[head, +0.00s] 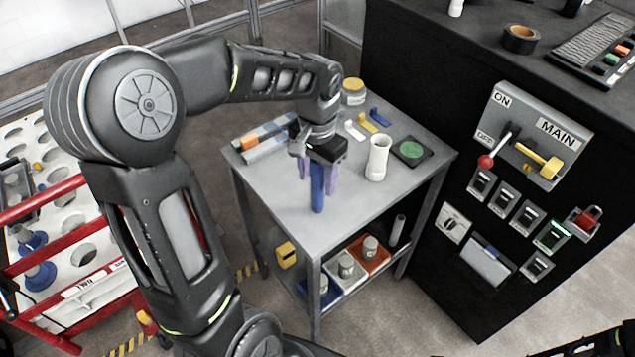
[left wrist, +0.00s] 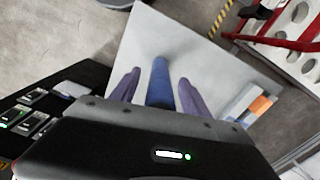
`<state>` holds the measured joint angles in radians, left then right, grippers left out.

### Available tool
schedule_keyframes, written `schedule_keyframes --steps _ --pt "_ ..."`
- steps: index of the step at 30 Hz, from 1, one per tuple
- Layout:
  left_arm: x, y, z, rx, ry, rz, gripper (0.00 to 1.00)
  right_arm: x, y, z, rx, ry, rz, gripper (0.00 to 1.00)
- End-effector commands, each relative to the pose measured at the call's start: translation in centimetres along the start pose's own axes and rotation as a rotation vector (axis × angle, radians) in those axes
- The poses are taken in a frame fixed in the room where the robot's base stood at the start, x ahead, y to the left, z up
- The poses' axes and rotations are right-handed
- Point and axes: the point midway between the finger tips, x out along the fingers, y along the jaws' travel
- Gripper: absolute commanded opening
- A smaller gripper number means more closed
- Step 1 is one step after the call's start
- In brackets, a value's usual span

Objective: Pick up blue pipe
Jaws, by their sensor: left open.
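The blue pipe (head: 318,190) stands upright on the grey table top (head: 275,200), near its front middle. My left gripper (head: 318,182) comes down over it from above, with its purple fingers spread on either side of the pipe. In the left wrist view the blue pipe (left wrist: 160,82) rises between the two fingers (left wrist: 158,88), with a gap showing on each side. The gripper is open. The pipe's upper end is partly hidden by the gripper in the head view. My right gripper does not show.
A yellow-lidded jar (head: 354,92) and small blue and yellow parts lie behind. A black control cabinet (head: 430,90) borders the right. A red-framed rack (head: 70,240) stands left.

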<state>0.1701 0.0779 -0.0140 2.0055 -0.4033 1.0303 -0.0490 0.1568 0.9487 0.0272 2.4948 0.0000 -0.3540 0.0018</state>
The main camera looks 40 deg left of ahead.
Motion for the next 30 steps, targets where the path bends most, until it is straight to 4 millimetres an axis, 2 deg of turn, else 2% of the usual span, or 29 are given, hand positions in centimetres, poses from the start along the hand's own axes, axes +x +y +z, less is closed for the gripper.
schedule_keyframes --steps 5,22,30 --pt "1.6 0.0 0.0 0.001 0.0 0.001 0.54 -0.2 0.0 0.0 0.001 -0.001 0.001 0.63" --pt "1.7 0.0 -0.1 0.001 0.001 0.0 0.54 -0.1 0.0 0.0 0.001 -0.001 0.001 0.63" --pt "1.7 0.0 -0.1 0.001 0.001 0.0 0.34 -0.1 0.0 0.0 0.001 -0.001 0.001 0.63"
